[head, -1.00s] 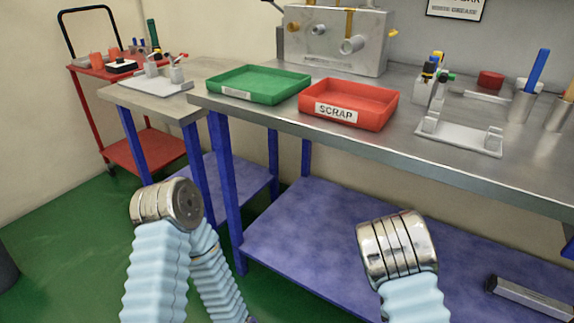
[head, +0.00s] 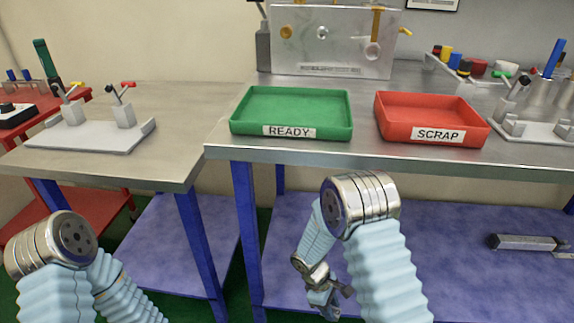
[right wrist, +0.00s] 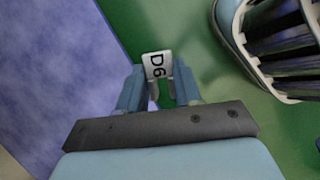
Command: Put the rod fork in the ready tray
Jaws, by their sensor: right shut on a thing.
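The ready tray (head: 292,106) is green, empty and labelled READY. It stands on the metal bench near its left end. My right gripper (right wrist: 158,85) is shut on a small pale grey part with a D6 label, apparently the rod fork (right wrist: 157,64). The fingers hide much of its shape. In the head view the right gripper (head: 325,298) hangs low in front of the lower shelf, below the bench top and the tray. My left gripper is out of view; only the bent left arm shows at lower left.
A red tray labelled SCRAP (head: 432,112) stands right of the green tray. A fixture with toggle clamps (head: 90,135) is on the left table. The bench's front edge (head: 400,158) lies above my right gripper. A metal cylinder (head: 522,242) lies on the blue lower shelf.

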